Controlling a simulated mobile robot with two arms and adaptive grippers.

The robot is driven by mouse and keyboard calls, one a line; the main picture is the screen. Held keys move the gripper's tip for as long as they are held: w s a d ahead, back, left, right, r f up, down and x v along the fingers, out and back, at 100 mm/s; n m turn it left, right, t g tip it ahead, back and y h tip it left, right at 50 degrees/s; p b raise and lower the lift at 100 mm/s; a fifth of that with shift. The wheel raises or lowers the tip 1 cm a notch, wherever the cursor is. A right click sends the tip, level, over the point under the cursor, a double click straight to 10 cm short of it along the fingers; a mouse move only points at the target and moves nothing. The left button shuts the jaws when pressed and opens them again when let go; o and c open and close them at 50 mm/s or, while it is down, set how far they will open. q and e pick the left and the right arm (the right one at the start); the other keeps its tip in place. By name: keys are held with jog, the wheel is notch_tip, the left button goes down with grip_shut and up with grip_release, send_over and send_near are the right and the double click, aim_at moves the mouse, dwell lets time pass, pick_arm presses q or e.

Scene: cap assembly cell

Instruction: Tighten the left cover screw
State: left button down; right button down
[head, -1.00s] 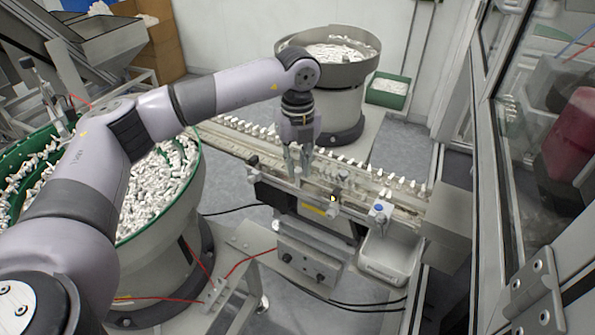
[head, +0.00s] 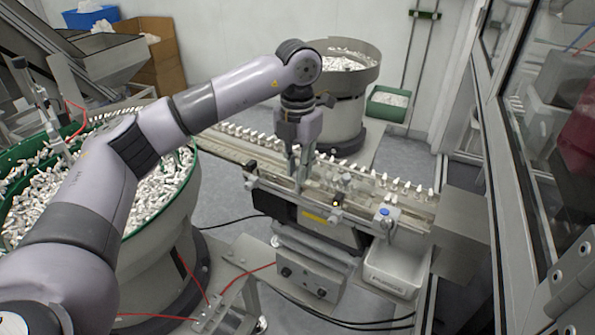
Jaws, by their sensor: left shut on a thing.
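My left gripper (head: 297,180) points straight down at the front side of the conveyor track (head: 237,152), left of the track's middle. Its fingers are shut on the left cover screw, which is small and mostly hidden between the fingertips. The clear cover along the track is hard to make out. To the right of the fingers, a small dark fitting (head: 336,201) and a blue-topped knob (head: 384,212) stand along the front of the track. My right gripper is not in view.
White caps line the track. A large bowl feeder (head: 165,222) full of white parts stands at left, a second bowl (head: 352,78) behind. A white bin (head: 393,272) sits under the track's right end. A glass-panelled frame (head: 500,180) closes the right side.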

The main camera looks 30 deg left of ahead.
pick_arm(q)
jog(key=m+b, duration=0.1)
jog(key=m, duration=0.3)
jog(key=shift+m, duration=0.8)
jog(key=c, duration=1.5)
grip_release()
jog(key=shift+r, duration=0.2)
notch_tip(320, 180, up, 12)
jog(key=shift+f, duration=0.15)
jog(key=shift+f, duration=0.1)
